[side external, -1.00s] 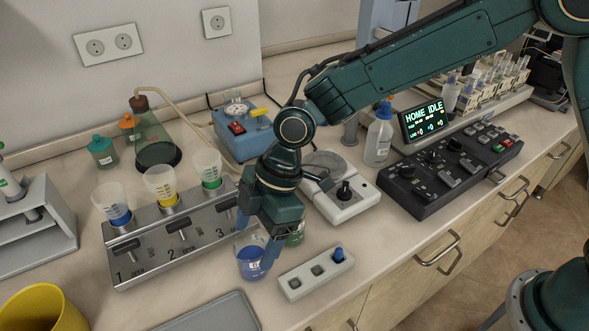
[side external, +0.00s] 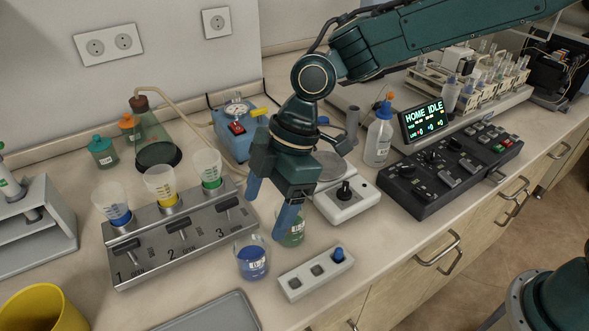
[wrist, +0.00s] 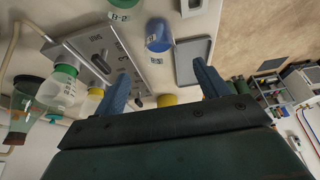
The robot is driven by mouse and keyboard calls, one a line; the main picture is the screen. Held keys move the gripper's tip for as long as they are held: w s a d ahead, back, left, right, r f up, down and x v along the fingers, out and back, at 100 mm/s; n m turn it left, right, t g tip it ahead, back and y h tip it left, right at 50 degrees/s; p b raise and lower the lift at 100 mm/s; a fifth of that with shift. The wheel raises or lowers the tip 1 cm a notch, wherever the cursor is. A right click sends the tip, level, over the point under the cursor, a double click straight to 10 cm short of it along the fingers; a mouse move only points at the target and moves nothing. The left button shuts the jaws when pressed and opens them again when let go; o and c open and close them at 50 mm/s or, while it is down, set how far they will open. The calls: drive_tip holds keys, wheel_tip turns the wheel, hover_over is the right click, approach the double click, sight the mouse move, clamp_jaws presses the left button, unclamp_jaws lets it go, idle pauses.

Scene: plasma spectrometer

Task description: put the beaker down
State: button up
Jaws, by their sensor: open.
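A glass beaker with blue liquid and a label (side external: 252,261) stands upright on the bench in front of the funnel stand; it also shows in the wrist view (wrist: 158,36). A beaker with green liquid (side external: 293,232) stands just behind it to the right, partly hidden by a finger in the side view. It is at the top edge of the wrist view (wrist: 124,5). My gripper (side external: 262,226) is open and empty, with blue fingers pointing down. It hangs above the blue beaker, apart from it.
The three-funnel stand (side external: 185,240) is left of the beakers. A white block with square wells (side external: 315,272) lies at front right and a grey tray (side external: 215,315) at front left. A white hotplate (side external: 345,203) and black control panel (side external: 450,168) are right.

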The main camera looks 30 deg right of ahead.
drive_tip(key=s+d+r+m+t+h, duration=0.1)
drive_tip(key=s+d+r+m+t, duration=0.2)
drive_tip(key=d+r, duration=0.5)
drive_tip(key=s+d+r+m+t, duration=0.1)
drive_tip(key=s+d+r+m, duration=0.2)
drive_tip(key=d+m, duration=0.55)
drive_tip(key=s+d+m+t+h, duration=0.1)
drive_tip(key=s+d+m+h, duration=0.2)
drive_tip(key=s+d, duration=1)
drive_tip(key=d+m, duration=0.3)
drive_tip(key=shift+s+t, duration=0.3)
drive_tip(key=shift+s, duration=0.05)
